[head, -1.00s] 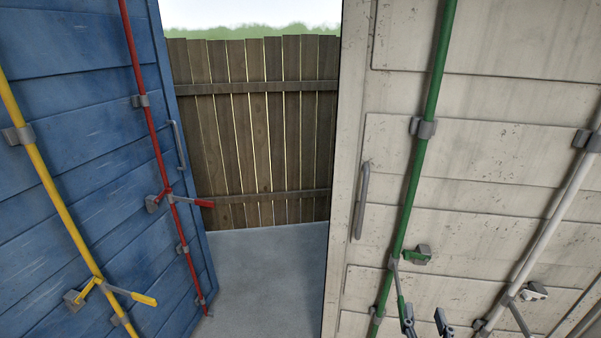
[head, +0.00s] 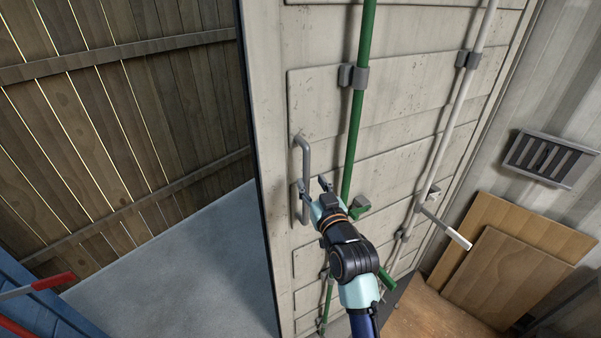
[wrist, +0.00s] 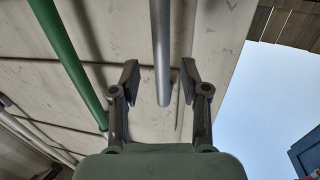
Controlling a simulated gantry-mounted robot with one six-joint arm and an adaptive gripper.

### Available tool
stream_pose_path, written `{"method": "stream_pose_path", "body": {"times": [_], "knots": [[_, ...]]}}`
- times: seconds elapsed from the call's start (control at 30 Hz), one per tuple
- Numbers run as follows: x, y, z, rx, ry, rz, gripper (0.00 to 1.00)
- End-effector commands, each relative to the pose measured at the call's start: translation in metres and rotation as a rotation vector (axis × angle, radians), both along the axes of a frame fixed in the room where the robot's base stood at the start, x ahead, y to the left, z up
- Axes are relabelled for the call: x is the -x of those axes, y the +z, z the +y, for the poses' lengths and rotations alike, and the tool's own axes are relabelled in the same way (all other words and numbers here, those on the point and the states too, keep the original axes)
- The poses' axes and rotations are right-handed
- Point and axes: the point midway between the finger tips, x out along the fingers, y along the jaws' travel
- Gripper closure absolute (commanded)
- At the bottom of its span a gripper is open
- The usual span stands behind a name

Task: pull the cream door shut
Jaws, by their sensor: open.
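The cream door (head: 315,100) stands open, with a wide gap to its left. A grey vertical pull handle (head: 306,152) is fixed near its left edge. A green locking bar (head: 357,120) and a white bar (head: 455,125) run down it. My gripper (head: 313,184) is open at the handle, its left finger near the lower part of the bar. In the wrist view the handle bar (wrist: 161,50) lies between the two spread fingers of my gripper (wrist: 160,72), with its end showing between them. I cannot tell how deep it sits; neither finger visibly presses on it.
A slatted wooden fence (head: 120,120) and bare grey floor (head: 190,270) lie beyond the gap. The blue door (head: 30,310) shows at lower left. Wooden boards (head: 510,270) lean at right below a wall vent (head: 550,157). Lever handles (head: 450,230) stick out from the bars.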

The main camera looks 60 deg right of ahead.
Motion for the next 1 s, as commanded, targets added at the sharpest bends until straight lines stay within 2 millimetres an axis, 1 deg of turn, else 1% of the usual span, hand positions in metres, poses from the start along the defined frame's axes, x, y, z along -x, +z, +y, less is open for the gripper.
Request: {"method": "stream_pose_path", "body": {"times": [0.1, 0.2, 0.33, 0.53, 0.57, 0.8, 0.83, 1.0], "knots": [[-0.016, 0.002, -0.016, -0.001, 0.000, 0.001, 0.55], [-0.026, 0.002, -0.025, -0.001, 0.000, 0.001, 0.55], [-0.031, 0.001, -0.030, 0.000, 0.000, 0.000, 0.55], [-0.032, 0.000, -0.031, 0.000, 0.000, 0.000, 0.55], [-0.032, 0.000, -0.031, 0.000, 0.000, 0.000, 0.56], [-0.032, 0.000, -0.031, 0.000, 0.000, 0.000, 0.96], [-0.032, 0.000, -0.030, 0.000, 0.000, 0.000, 1.00], [-0.032, 0.000, -0.030, 0.000, 0.000, 0.000, 1.00]]}}
